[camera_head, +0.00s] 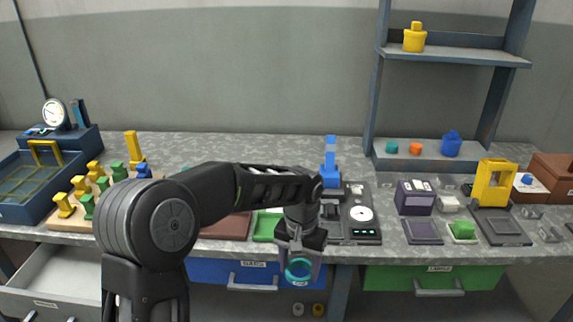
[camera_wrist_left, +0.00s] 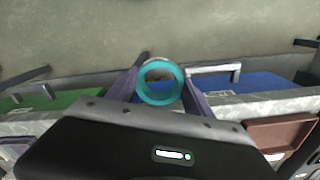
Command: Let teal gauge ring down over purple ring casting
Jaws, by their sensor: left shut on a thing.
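The teal gauge ring (camera_head: 290,270) is held between the fingers of my left gripper (camera_head: 299,262). It hangs in front of the bench edge, before the blue drawer front. In the left wrist view, the teal ring (camera_wrist_left: 160,99) sits between the two fingertips (camera_wrist_left: 160,82), with its opening facing the camera. My left gripper is shut on it. I cannot make out the purple ring casting in either view; it may be hidden behind my arm or out of view. My right gripper is not in view.
A blue drawer (camera_head: 230,271) and a green drawer (camera_head: 430,278) are under the bench. A white drawer (camera_head: 48,280) stands open at the left. A scale (camera_head: 361,214) and a purple box (camera_head: 415,198) stand on the bench. Two small rings (camera_head: 318,310) lie low under it.

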